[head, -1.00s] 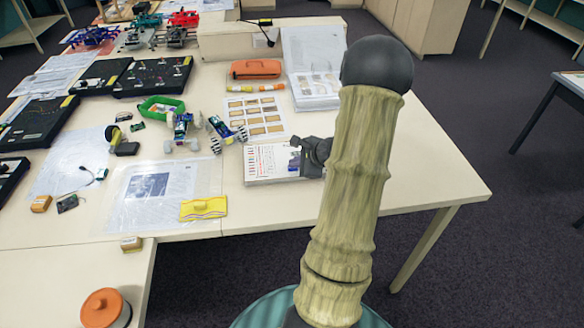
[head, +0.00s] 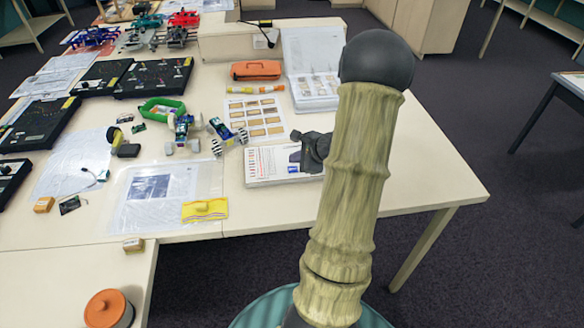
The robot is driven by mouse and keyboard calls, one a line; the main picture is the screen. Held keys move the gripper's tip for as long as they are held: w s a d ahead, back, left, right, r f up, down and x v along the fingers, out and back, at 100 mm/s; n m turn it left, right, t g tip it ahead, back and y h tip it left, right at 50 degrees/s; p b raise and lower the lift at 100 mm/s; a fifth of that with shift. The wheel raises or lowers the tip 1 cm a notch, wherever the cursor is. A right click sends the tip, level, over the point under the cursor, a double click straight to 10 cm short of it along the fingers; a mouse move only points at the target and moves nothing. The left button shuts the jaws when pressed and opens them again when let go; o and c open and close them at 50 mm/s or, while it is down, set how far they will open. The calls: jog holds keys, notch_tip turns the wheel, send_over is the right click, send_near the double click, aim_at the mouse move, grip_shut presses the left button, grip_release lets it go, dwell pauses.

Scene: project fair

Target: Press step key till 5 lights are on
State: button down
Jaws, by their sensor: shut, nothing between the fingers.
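My gripper (head: 302,147) is dark grey and shows just left of my thick, bark-textured arm link. It is shut, with nothing seen in it. It overlaps the right end of a flat white slab (head: 266,165) with small coloured print and a blue patch near its right end. I cannot tell from this view whether the gripper touches the slab or is above it. No step key and no lit lamps can be made out; my arm hides part of the table to the right of the slab.
Left of the slab are small wheeled models (head: 182,130), a green band (head: 160,108), a yellow pouch (head: 204,209) and papers (head: 140,188). Black boards (head: 40,123) lie farther left. Behind are an orange case (head: 256,69) and an open binder (head: 315,88). The table's right part is clear.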

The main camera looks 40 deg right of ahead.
aim_at(294, 172)
jog(key=shift+r+p, duration=1.05)
jog(key=shift+r, duration=0.95)
jog(key=shift+a, duration=0.4)
jog(key=s+a+r+n+g, duration=0.1)
jog(key=s+a+n+g, duration=0.1)
jog(key=a+n, duration=0.6)
jog(key=s+a+r+n+g+h, duration=0.1)
jog(key=s+a+r+n+g, duration=0.1)
jog(key=s+a+n, duration=0.3)
jog(key=s+a+r+n+g, duration=0.2)
jog(key=s+a+n, duration=0.2)
jog(key=a+n, duration=0.8)
jog(key=a, duration=0.4)
jog(key=shift+s+r+h, duration=0.25)
jog(key=shift+h, duration=0.05)
jog(key=shift+w, duration=0.1)
